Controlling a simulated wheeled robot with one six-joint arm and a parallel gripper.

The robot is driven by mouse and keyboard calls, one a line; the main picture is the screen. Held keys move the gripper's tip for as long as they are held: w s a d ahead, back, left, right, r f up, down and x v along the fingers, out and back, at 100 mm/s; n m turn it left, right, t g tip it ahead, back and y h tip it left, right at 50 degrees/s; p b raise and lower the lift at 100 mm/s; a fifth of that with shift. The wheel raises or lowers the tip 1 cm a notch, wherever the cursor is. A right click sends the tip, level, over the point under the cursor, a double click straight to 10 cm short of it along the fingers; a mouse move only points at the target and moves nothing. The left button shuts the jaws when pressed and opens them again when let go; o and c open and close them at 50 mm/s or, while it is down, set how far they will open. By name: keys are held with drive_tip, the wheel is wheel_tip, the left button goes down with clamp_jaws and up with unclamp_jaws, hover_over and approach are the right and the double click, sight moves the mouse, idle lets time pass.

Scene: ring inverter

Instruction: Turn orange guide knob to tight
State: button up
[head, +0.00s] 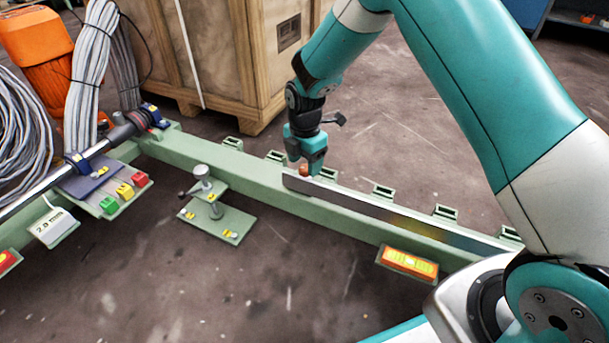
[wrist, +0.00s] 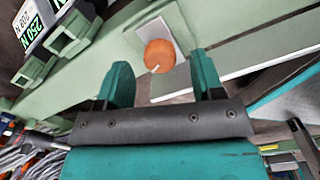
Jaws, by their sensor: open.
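The orange guide knob (wrist: 160,56) is a round cap with a small pale pointer mark on its lower left edge in the wrist view. It sits on a light plate (wrist: 181,31) on the green rail. In the head view the knob (head: 304,170) is small, at the left end of the long metal guide bar (head: 370,207). My gripper (wrist: 163,85) is open, with a teal finger on either side below the knob in the wrist view. The knob shows just beyond the fingertips, with nothing held. In the head view my gripper (head: 307,160) is right at the knob, partly covering its surroundings.
Green brackets (head: 383,191) line the rail's far side. A wooden crate (head: 220,50) stands behind.

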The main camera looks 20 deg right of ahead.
drive_tip(key=shift+f, duration=0.85)
drive_tip(key=shift+c, duration=0.3)
drive_tip(key=c, duration=0.9)
drive_tip(key=shift+o, duration=0.2)
